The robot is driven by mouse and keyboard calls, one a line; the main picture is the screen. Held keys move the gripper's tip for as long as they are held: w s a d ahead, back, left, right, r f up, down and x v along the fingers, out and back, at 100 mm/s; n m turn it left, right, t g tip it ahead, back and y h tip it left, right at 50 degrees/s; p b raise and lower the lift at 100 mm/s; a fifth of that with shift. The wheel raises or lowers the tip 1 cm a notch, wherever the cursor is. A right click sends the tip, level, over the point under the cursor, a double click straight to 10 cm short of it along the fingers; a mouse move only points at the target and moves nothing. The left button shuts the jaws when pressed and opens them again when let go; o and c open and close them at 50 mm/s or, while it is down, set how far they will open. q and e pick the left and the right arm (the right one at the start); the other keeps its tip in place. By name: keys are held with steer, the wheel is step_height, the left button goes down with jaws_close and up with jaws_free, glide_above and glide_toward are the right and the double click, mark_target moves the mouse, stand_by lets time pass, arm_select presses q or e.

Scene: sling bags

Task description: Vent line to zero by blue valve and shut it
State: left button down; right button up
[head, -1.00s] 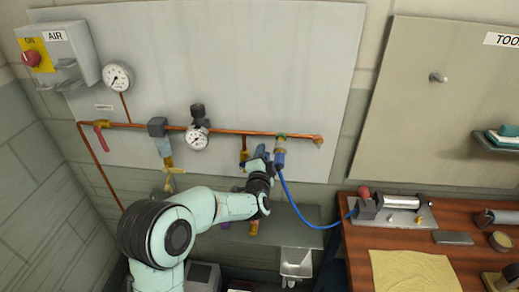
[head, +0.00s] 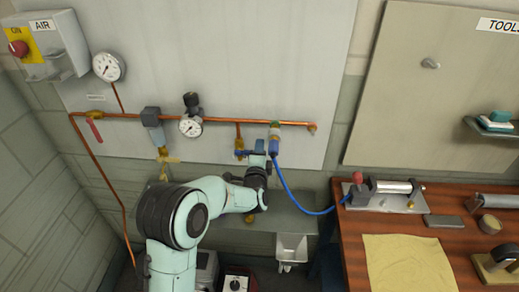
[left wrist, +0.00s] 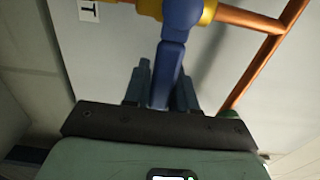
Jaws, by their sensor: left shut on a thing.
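The blue valve (head: 241,153) sits at the bottom of a short copper drop below the main line, left of the hose coupling. In the left wrist view its blue lever (left wrist: 168,72) runs from the brass body (left wrist: 151,8) down between my fingers. My left gripper (head: 258,160) is shut on this lever; its fingers also show in the left wrist view (left wrist: 160,92). The regulator gauge (head: 191,127) and the supply gauge (head: 108,66) are visible, but their needles are too small to read surely. My right gripper is not in view.
A blue hose (head: 295,199) runs from its coupling (head: 274,142) to a cylinder fixture (head: 387,195) on the wooden bench, close right of my gripper. A red lever (head: 95,131) hangs on the left pipe. A grey shelf (head: 285,219) lies below the valve.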

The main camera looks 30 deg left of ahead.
arm_select(q)
steer(key=shift+f, duration=0.1)
steer(key=c, duration=1)
jaws_free()
steer(key=b+v, duration=0.2)
steer(key=v, duration=1.1)
steer(key=shift+s, duration=0.2)
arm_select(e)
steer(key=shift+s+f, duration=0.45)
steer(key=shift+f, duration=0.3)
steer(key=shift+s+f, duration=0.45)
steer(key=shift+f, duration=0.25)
arm_select(q)
steer(key=shift+d, duration=0.1)
